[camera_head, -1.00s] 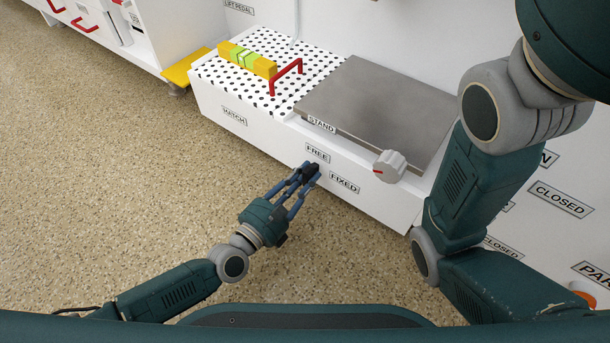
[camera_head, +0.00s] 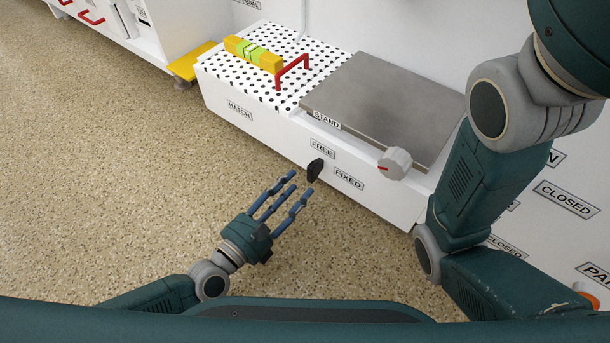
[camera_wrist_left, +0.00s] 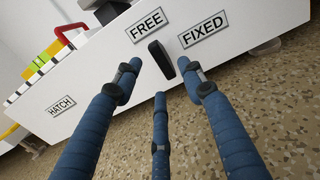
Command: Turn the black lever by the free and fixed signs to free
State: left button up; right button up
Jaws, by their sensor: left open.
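The black lever (camera_head: 315,170) sits on the front face of the white bench, just below and between the FREE sign (camera_head: 322,148) and the FIXED sign (camera_head: 348,179). In the left wrist view the lever (camera_wrist_left: 161,60) is a short dark bar, tilted with its upper end to the left, towards the FREE sign (camera_wrist_left: 146,25); the FIXED sign (camera_wrist_left: 204,29) is to its right. My left gripper (camera_head: 296,185) is open and empty, its fingers pointing at the lever from a small distance. My right gripper is out of view.
A grey knob (camera_head: 394,163) with a red mark sits right of the signs. A grey metal plate (camera_head: 385,105), red handle (camera_head: 293,70) and yellow-green block (camera_head: 253,54) are on top of the bench. My folded right arm is at the right. Open speckled floor (camera_head: 120,180) lies left.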

pick_arm(q)
jog(key=v, duration=0.5)
jog(key=shift+s+a, duration=0.25)
jog(key=shift+s, duration=0.05)
